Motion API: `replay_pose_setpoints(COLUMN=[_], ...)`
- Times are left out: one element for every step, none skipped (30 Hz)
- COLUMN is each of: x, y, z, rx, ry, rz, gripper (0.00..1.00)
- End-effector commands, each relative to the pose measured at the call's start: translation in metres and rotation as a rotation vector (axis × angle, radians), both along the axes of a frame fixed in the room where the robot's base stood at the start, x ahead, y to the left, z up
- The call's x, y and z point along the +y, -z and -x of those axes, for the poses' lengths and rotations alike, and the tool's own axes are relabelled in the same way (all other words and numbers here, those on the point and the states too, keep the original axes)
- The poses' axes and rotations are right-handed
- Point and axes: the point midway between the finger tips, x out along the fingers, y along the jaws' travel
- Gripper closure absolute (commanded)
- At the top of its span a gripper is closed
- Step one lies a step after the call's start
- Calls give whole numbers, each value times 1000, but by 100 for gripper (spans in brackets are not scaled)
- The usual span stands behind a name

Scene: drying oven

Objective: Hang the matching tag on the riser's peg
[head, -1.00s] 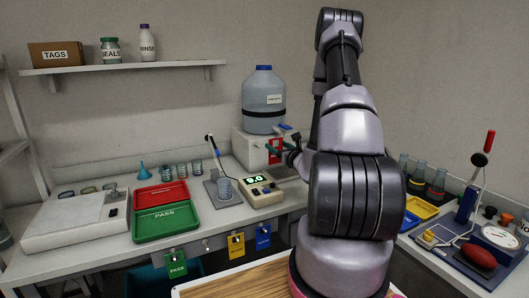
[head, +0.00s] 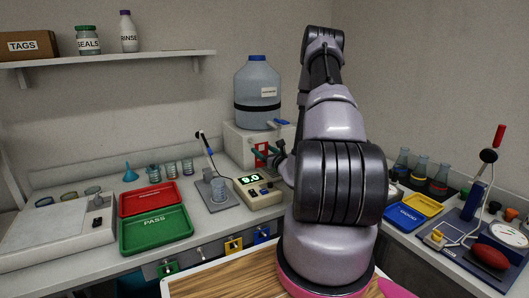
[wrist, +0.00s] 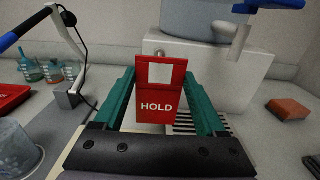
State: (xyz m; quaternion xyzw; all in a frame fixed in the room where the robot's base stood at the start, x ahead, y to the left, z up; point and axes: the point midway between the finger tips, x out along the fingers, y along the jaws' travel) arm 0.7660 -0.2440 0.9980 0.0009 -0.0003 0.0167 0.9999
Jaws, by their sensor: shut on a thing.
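The red HOLD tag (wrist: 162,100), with a pale square in its upper part, is upright between the teal fingers of my gripper (wrist: 160,85). My gripper (head: 272,156) is shut on the tag (head: 262,149) in front of the white riser (head: 240,142). The riser (wrist: 222,82) stands behind the tag in the wrist view. A small metal peg end (wrist: 160,53) shows just above the tag's top edge. I cannot tell whether the tag touches it. The meter (head: 258,193) reads 9.0.
A large grey-blue carboy (head: 257,90) stands on the riser. Green (head: 168,268), yellow (head: 233,245) and blue (head: 262,234) tags hang at the bench front. A stand with a probe (head: 207,150) and a beaker (head: 218,189) are left of the meter. A reddish block (wrist: 289,109) lies at right.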

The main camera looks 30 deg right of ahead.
Motion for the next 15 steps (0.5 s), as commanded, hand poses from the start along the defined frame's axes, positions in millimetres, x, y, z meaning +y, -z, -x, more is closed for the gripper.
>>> replay_pose_setpoints(x=[0, 0, 1, 1, 1, 1, 1, 1, 1, 1, 1, 1, 1, 2, 2], y=[0, 0, 0, 1, 1, 1, 1, 2, 2, 2, 2, 2, 3, 3, 3], z=[-3, -5, -8, -10, -11, -14, -15, -17, -20, -22, -23, -26, -27, -29, -32], rx=[-1, -1, -1, -1, -1, -1, 0, 0, 0, -1, -1, 0, 0, 0, 0], ry=[0, -1, -1, -1, 0, 0, -1, -1, -2, -1, -1, 0, -1, -1, -1], rz=[1, 1, 2, 1, 1, 0, 0, 1, 2, 2, 1, 1, 0, 0, 0], gripper=[78, 78, 78, 78, 78, 78, 78, 78, 78, 78, 78, 78, 78, 78, 78])
